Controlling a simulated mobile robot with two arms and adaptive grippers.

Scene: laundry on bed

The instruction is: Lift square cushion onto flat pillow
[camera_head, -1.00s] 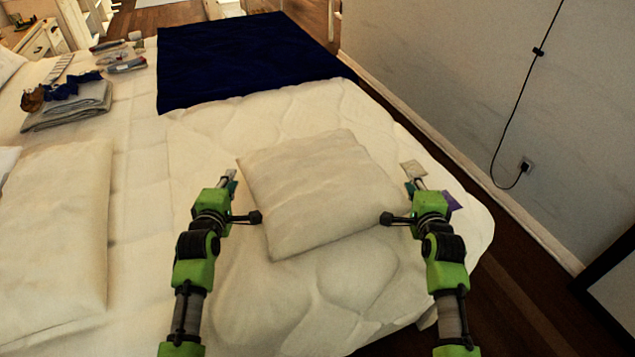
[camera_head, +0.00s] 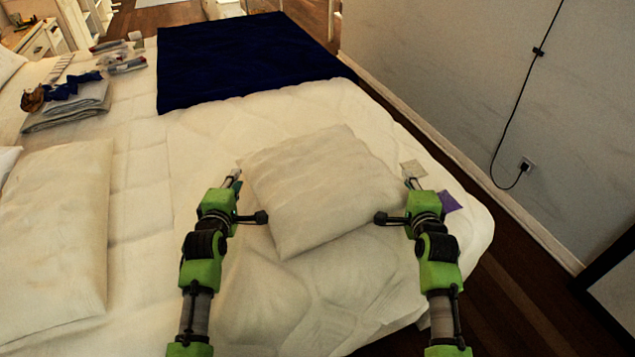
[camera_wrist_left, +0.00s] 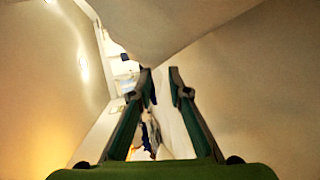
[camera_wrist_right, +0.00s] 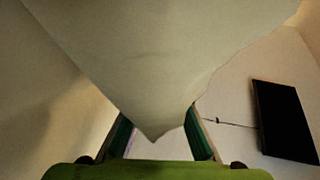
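The pale square cushion (camera_head: 318,185) lies on the quilt near the bed's foot, between my two grippers. My left gripper (camera_head: 236,178) is at its left corner; in the left wrist view its fingers (camera_wrist_left: 160,75) stand apart with nothing between them, the cushion (camera_wrist_left: 165,25) in front of and above the tips. My right gripper (camera_head: 411,178) is at the right corner. In the right wrist view the cushion's corner (camera_wrist_right: 150,70) hangs over the fingers and hides their tips; the visible finger parts are apart. The flat pillow (camera_head: 55,240) lies on the bed at left.
A dark blue blanket (camera_head: 245,60) covers the far part of the bed. Folded grey cloth (camera_head: 70,110) lies at far left. A purple item (camera_head: 449,202) and a beige item (camera_head: 413,168) lie near the right edge. Bare bedding separates cushion and pillow.

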